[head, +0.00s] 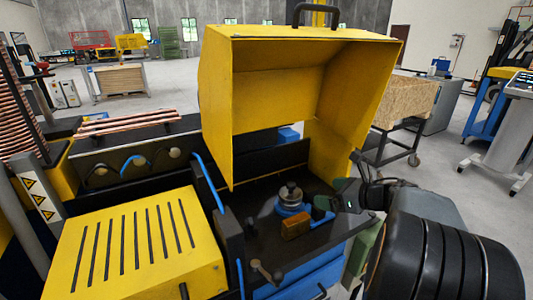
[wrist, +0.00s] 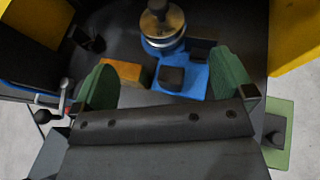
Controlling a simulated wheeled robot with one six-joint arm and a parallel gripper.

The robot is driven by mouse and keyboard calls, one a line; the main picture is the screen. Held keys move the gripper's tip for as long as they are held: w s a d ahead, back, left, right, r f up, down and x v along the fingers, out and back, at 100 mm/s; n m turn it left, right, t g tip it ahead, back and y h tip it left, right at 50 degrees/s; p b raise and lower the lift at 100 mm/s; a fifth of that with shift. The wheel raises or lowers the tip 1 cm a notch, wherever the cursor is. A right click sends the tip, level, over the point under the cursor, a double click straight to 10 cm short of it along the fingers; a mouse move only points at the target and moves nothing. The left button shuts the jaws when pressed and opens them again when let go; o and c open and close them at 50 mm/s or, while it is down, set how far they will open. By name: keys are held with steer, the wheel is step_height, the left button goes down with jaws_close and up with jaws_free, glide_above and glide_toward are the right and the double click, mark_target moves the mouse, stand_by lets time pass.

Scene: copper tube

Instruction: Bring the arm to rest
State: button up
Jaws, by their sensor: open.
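My gripper (wrist: 165,72) is open and empty in the wrist view, with its two green fingers wide apart. In the head view my gripper (head: 326,205) reaches in from the right over the dark bed of the machine, beneath the raised yellow hood (head: 274,92). A blue fixture with a round metal post (wrist: 162,24) stands just beyond the fingers. The post also shows in the head view (head: 290,195). A small orange-brown block (wrist: 125,72) lies beside the fixture, near the left finger. I cannot tell whether a finger touches the fixture.
Several copper tubes (head: 125,122) lie on the machine's left part, behind a slotted yellow cover (head: 138,245). The hood's side walls stand close to my arm. A wooden crate on a wheeled cart (head: 405,102) and a grey console (head: 505,125) stand at right, with open floor around.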

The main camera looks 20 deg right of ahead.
steer(key=w+a+r+m+t+h+p, duration=0.1)
steer(key=w+r+m+h+p, duration=0.3)
steer(key=m, duration=0.8)
steer(key=a+r+m+t+h+b, duration=0.1)
steer(key=a+r+m+h, duration=0.15)
steer(key=m+h, duration=0.65)
steer(key=s+a+f+m+g+y+p, duration=0.1)
steer(key=s+a+f+m+g+y, duration=0.2)
steer(key=s+a+m, duration=0.4)
steer(key=s+a+f+m+g+y+p, duration=0.1)
steer(key=s+a+f+m+g+y, duration=0.2)
steer(key=m, duration=1.1)
steer(key=s+a+f+g, duration=0.2)
steer(key=s+a+g, duration=0.2)
steer(key=s, duration=0.2)
steer(key=shift+s+a+f, duration=0.25)
steer(key=shift+a+f, duration=0.1)
steer(key=shift+f, duration=0.05)
